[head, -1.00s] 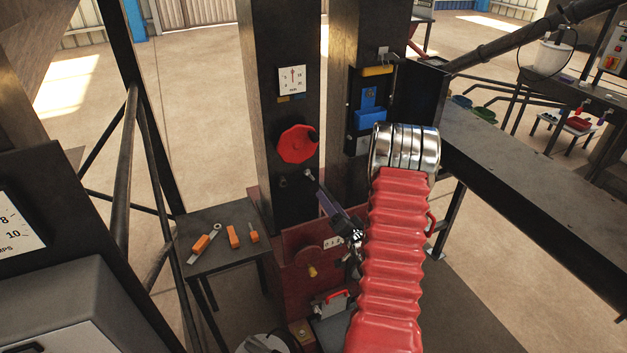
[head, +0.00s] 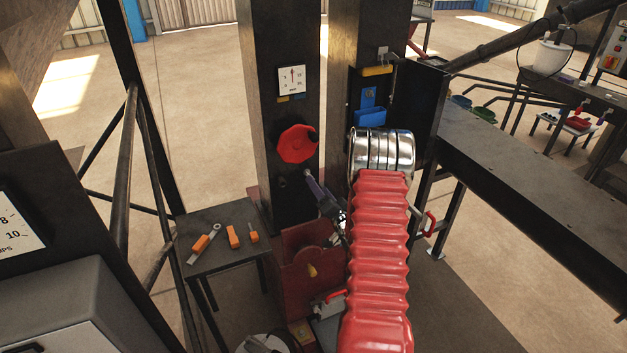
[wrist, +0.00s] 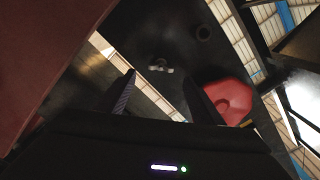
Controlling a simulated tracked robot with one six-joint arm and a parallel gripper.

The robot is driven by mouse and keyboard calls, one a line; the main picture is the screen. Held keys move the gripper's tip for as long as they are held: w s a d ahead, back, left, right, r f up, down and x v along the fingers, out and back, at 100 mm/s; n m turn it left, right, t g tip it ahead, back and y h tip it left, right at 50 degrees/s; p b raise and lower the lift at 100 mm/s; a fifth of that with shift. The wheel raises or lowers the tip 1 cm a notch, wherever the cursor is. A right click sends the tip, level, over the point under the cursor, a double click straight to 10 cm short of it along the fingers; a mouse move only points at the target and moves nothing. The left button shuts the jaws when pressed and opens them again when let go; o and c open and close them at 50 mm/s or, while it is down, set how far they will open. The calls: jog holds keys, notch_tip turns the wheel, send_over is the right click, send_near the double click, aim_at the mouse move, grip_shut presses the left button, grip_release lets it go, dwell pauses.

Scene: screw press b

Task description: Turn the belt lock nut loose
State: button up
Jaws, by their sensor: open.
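A small pale metal piece with two lobes, which looks like the belt lock nut (wrist: 160,66), shows on the dark column just beyond my fingertips in the wrist view. In the head view it appears as a small light spot (head: 307,172) below the red knob (head: 296,143). My gripper (wrist: 158,82) is open and empty, one finger to each side of the nut's line, with the tips short of it. In the head view my gripper (head: 315,184) points up-left at the nut, and my red arm sleeve hides what lies behind it.
The red knob also shows close to the right finger in the wrist view (wrist: 228,100). A dial gauge (head: 291,79) sits above it. A side table (head: 215,240) with orange-handled tools stands at left, and a red housing (head: 312,262) lies below the gripper.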

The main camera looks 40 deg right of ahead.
jog(key=x, duration=0.5)
jog(key=shift+w+d, duration=0.1)
jog(key=shift+w, duration=0.25)
jog(key=shift+c, duration=0.5)
jog(key=c, duration=0.9)
jog(key=shift+s+d, duration=0.1)
jog(key=shift+d, duration=0.1)
jog(key=shift+c, duration=0.2)
jog(key=shift+a, duration=0.1)
